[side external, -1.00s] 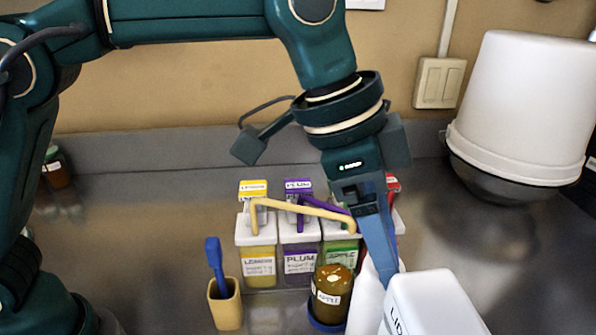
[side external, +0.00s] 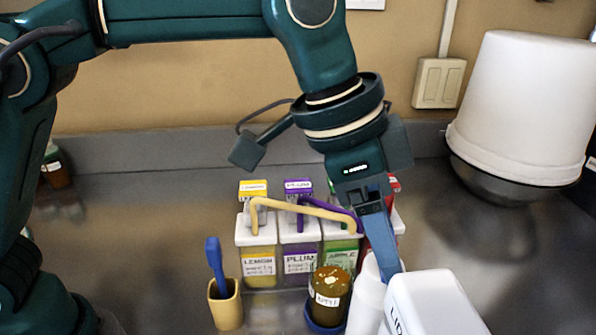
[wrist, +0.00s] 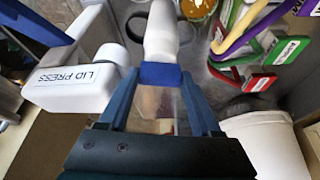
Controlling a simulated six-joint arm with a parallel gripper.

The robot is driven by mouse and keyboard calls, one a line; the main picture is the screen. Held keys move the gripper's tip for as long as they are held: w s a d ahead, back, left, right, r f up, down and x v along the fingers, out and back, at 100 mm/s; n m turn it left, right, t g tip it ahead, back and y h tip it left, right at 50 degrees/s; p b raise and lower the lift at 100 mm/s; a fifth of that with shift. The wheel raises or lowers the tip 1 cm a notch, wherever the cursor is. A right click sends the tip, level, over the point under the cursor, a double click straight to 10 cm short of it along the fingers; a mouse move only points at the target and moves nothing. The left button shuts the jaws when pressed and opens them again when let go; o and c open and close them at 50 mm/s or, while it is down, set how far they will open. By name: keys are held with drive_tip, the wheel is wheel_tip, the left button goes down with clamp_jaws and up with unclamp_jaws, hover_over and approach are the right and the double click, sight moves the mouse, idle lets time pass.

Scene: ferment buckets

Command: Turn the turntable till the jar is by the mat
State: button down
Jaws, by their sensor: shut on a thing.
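A brown jar (side external: 331,285) with a pale label sits in a blue round holder (side external: 318,328), near the bottom of the side view. The jar's edge appears to show as an amber shape (wrist: 199,8) at the top of the wrist view. My gripper (side external: 388,268) points down beside a white rounded piece (side external: 368,297) right of the jar. In the wrist view my fingers (wrist: 158,88) are closed on a small blue block (wrist: 160,74) in front of the white piece. A brown flat patch (wrist: 45,150) at lower left may be the mat. The turntable itself cannot be made out clearly.
A white box labelled LID PRESS (wrist: 85,88) is close left of my fingers. Labelled lemon (side external: 259,265), plum (side external: 300,264) and apple tubs stand behind the jar. A yellow cup (side external: 226,308) holds a blue-handled tool.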

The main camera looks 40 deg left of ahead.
drive_tip(key=shift+s+d+n+t+y, duration=0.1)
drive_tip(key=shift+n+t+y, duration=0.45)
drive_tip(key=shift+n, duration=1.45)
drive_tip(key=shift+r+n+y, duration=0.1)
drive_tip(key=shift+n+y, duration=0.15)
drive_tip(key=shift+n, duration=0.35)
drive_tip(key=shift+c, duration=1.8)
unclamp_jaws()
drive_tip(key=shift+v, duration=2.55)
